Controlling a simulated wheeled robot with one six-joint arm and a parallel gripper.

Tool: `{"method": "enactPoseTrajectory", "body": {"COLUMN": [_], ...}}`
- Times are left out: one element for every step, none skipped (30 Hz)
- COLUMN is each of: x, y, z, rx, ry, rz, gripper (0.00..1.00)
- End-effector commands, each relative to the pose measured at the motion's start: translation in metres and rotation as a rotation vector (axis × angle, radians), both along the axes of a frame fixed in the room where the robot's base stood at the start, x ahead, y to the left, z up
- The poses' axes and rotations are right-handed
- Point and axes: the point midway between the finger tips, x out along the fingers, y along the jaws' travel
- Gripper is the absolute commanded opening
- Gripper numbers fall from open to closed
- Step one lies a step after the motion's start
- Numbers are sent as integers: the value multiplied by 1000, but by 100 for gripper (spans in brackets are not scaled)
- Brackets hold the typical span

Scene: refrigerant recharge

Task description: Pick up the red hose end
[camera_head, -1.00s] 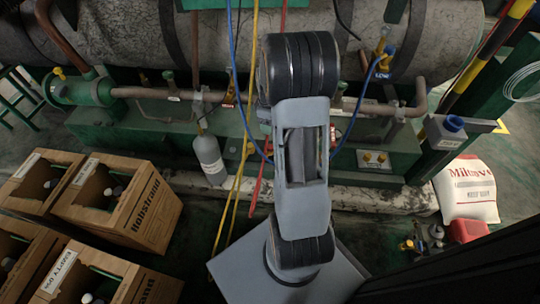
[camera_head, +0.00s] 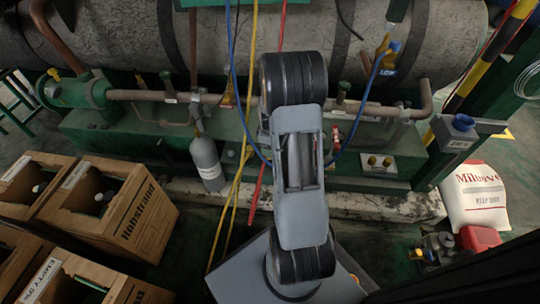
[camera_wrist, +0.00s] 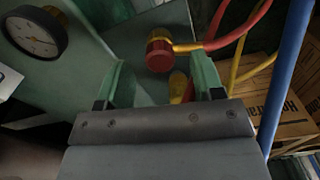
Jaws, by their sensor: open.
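My gripper (camera_wrist: 160,82) is open in the wrist view, with one green finger at each side. A red hose (camera_wrist: 235,35) comes in from the upper right and meets a red and yellow fitting (camera_wrist: 160,52) beyond the fingertips. A second yellow piece with red beside it (camera_wrist: 178,86) shows between the fingers, partly hidden by my gripper body. I cannot tell which piece is the hose's free end. In the head view the red hose (camera_head: 257,190) hangs beside yellow hoses, and my arm hides the gripper.
A gauge (camera_wrist: 35,32) is at the wrist view's upper left, and a blue hose (camera_wrist: 288,75) crosses at the right.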

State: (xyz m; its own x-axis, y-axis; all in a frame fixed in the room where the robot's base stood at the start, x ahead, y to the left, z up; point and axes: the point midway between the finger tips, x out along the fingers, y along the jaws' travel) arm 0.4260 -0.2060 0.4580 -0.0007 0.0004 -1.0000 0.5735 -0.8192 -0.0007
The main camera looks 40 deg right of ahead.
Motion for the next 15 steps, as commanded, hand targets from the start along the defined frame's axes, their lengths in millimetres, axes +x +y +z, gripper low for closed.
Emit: {"method": "enactPoseTrajectory", "body": {"x": [-1,0,0,0,0,0,0,0,0,0,0,0,0,0,0], "y": [0,0,0,0,0,0,0,0,0,0,0,0,0,0,0], "z": [-13,-17,-21,-24,-25,-26,-26,-25,-25,-24,-24,-24,-24,-24,-24], "rx": [1,1,1,1,1,0,0,0,0,0,0,0,-1,-1,-1], "ry": [1,1,1,1,1,0,0,0,0,0,0,0,-1,-1,-1], "rz": [0,0,0,0,0,0,0,0,0,0,0,0,0,0,0], "gripper": [61,61,61,61,61,61,61,61,61,61,61,61,58,55,52]}}
